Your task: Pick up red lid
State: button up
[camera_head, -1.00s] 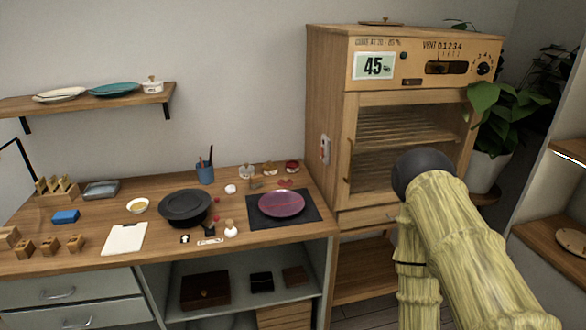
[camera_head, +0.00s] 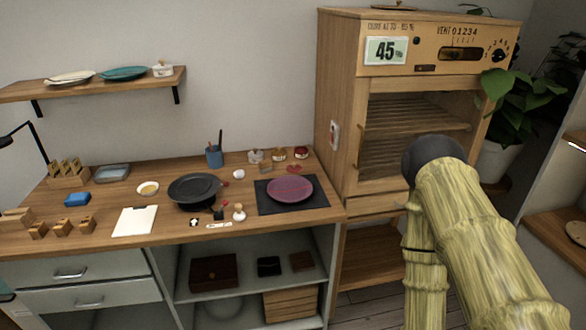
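A small jar with a red top (camera_head: 301,152) stands at the back right of the wooden workbench (camera_head: 110,256), at the right end of a row of small jars. A small flat red piece (camera_head: 294,169) lies just in front of it; its exact shape is too small to tell. My bamboo-textured arm, with a dark round joint, rises at the right in front of the cabinet. My gripper is not in view.
A magenta plate (camera_head: 290,188) lies on a dark mat (camera_head: 318,199) in front of the jars. A black pan-like dish (camera_head: 194,187) and blue brush cup (camera_head: 214,157) stand left of them. The tall wooden cabinet (camera_head: 342,90) borders the bench's right end.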

aim_at(293, 167)
jog(key=z, duration=1.55)
jog(key=i, duration=1.3)
jog(key=u, duration=2.5)
